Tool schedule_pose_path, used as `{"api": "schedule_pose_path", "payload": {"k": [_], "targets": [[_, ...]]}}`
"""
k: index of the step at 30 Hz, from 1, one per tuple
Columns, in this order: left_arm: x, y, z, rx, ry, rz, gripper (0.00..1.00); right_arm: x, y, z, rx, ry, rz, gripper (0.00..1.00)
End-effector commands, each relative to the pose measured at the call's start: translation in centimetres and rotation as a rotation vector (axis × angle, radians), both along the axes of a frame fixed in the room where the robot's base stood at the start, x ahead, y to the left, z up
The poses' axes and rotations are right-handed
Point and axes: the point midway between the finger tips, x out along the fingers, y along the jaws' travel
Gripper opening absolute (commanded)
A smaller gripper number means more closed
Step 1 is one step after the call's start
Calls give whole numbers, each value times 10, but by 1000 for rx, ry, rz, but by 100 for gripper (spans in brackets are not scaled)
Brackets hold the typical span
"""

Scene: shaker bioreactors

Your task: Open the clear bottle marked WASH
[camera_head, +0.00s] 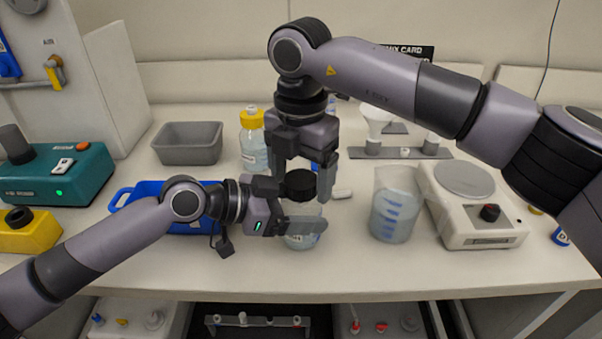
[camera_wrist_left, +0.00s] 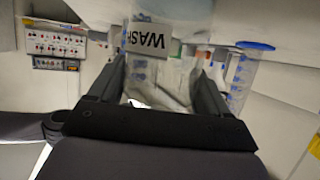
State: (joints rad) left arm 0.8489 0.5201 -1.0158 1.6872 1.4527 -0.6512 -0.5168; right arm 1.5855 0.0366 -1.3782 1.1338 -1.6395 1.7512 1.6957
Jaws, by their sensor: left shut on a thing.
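The clear bottle marked WASH (camera_head: 300,240) stands near the front of the bench with a black cap (camera_head: 300,185) on it. Its label (camera_wrist_left: 148,41) reads WASH in the left wrist view. My left gripper (camera_head: 300,226) is shut on the bottle's body from the left, one finger crossing in front of it. My right gripper (camera_head: 302,178) points down from above, with its fingers spread on either side of the cap. The fingers look open, and I cannot tell whether either one touches the cap.
A yellow-capped bottle (camera_head: 253,150) and a grey bin (camera_head: 188,143) stand behind. A blue tray (camera_head: 122,196) lies behind my left arm. The bench's front edge (camera_head: 300,290) is close.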

Motion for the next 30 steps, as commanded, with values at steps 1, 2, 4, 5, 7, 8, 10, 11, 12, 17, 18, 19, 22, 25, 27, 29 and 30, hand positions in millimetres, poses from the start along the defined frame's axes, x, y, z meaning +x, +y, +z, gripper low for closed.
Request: {"api": "schedule_pose_path", "payload": {"k": [1,2,4,5,7,8,10,11,12,17,18,19,22,25,27,29,30], "targets": [[0,0,0,0,0,0,0,0,0,0,0,0,0,80],[0,0,0,0,0,0,0,0,0,0,0,0,0,80],[0,0,0,0,0,0,0,0,0,0,0,0,-1,80],[0,0,0,0,0,0,0,0,0,0,0,0,-1,80],[0,0,0,0,0,0,0,0,0,1,-1,-1,-1,80],[0,0,0,0,0,0,0,0,0,3,-1,-1,-1,80],[0,0,0,0,0,0,0,0,0,8,0,-2,-1,80],[0,0,0,0,0,0,0,0,0,11,0,-2,-1,80],[0,0,0,0,0,0,0,0,0,16,0,-2,-1,80],[0,0,0,0,0,0,0,0,0,38,0,-2,-1,80],[0,0,0,0,0,0,0,0,0,42,0,-1,0,80],[0,0,0,0,0,0,0,0,0,44,0,-1,0,76],[0,0,0,0,0,0,0,0,1,52,0,-1,-30,76],[0,0,0,0,0,0,0,0,1,67,1,-3,-105,76],[0,0,0,0,0,0,0,0,1,75,1,-2,-150,76],[0,0,0,0,0,0,0,0,0,78,-1,-1,-173,76],[0,0,0,0,0,0,0,0,0,77,-1,1,-181,76]]}}
